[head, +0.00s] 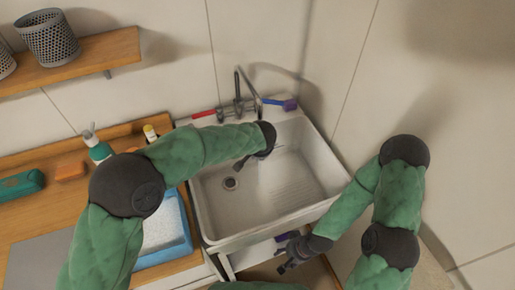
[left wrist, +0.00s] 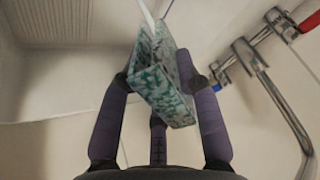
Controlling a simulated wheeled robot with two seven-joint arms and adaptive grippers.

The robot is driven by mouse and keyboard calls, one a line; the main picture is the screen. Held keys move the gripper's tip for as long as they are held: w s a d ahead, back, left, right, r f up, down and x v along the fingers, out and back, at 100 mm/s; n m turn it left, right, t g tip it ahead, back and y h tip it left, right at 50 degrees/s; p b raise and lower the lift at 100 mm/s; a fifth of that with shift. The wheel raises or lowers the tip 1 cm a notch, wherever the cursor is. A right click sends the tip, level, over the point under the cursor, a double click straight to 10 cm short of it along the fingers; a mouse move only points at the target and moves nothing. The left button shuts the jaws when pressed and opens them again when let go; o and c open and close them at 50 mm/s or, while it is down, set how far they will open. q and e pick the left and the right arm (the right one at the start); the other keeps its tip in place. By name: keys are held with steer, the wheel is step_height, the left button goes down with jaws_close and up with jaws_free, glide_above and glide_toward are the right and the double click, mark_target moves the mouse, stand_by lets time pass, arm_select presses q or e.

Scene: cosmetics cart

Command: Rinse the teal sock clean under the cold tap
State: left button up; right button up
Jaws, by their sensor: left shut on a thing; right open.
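The teal sock (left wrist: 160,75) shows in the left wrist view as a folded piece with whitish patches. My left gripper (left wrist: 165,85) is shut on it, with purple fingers on both sides. In the head view my left gripper (head: 254,158) is over the sink (head: 215,215); the sock is hidden there. The tap (head: 238,100) stands at the sink's back, with a blue lever (head: 273,101) and a red lever (head: 204,114). A thin pale streak meets the sock's top in the wrist view; I cannot tell if it is water. My right gripper (head: 287,254) is open and empty in front of the sink.
A blue tub (head: 178,245) with pale contents stands left of the sink. A shelf (head: 75,62) holds wire baskets. The basin floor looks free.

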arm_select(q)
steer(key=s+b, duration=0.3)
steer(key=s, duration=0.4)
steer(key=shift+d, duration=0.15)
stand_by(0.3)
stand_by(1.2)
steer(key=s+r, duration=0.4)
steer(key=s, duration=0.1)
stand_by(0.5)
steer(key=shift+d, duration=0.1)
stand_by(0.6)
